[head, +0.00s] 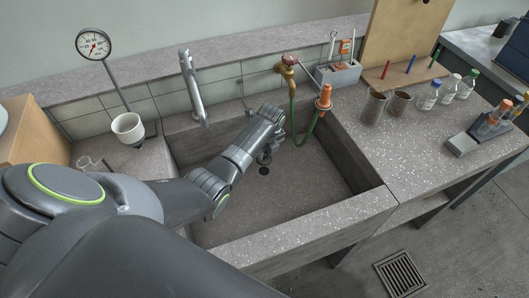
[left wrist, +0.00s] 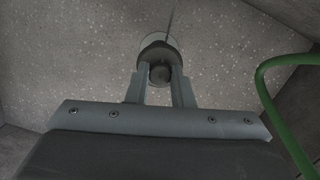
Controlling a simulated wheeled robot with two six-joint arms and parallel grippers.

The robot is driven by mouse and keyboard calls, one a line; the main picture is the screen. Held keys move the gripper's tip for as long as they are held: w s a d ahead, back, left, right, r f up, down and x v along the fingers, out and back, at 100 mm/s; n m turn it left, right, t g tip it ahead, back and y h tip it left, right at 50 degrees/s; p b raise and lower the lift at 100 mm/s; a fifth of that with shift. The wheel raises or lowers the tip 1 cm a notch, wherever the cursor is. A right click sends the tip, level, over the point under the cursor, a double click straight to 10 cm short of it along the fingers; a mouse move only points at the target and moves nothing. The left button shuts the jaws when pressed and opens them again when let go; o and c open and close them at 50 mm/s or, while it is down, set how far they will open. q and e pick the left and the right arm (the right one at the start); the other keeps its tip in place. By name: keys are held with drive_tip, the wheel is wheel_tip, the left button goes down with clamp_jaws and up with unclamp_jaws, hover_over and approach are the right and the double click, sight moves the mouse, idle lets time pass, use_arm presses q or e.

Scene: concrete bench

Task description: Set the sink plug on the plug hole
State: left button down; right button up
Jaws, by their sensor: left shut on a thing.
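My left gripper (head: 265,155) reaches down inside the grey stone sink (head: 320,222). In the left wrist view its two fingers (left wrist: 160,80) are closed on the dark grey sink plug (left wrist: 158,54), which has a round knob between the fingertips. In the head view the plug (head: 264,159) is a small dark shape under the gripper. The plug hole (head: 264,171) looks like a dark round spot on the sink floor, just below the plug. In the wrist view a thin pale arc shows behind the plug, which hides most of what lies there. My right gripper is not in view.
A green hose (head: 293,118) hangs from a brass tap (head: 289,68) into the sink's back right; it also shows at the wrist view's right (left wrist: 285,105). A steel faucet (head: 193,88) stands behind the sink. Jars and bottles (head: 427,95) stand on the right bench.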

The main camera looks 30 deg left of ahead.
sight(265, 161)
use_arm(q)
drive_tip(key=shift+f+b, duration=1.45)
drive_tip(key=shift+f, duration=1.05)
drive_tip(key=shift+f+b, duration=0.3)
drive_tip(key=shift+f, duration=0.2)
drive_tip(key=shift+f, duration=0.15)
drive_tip(key=shift+f, duration=0.35)
drive_tip(key=c, duration=1.2)
unclamp_jaws()
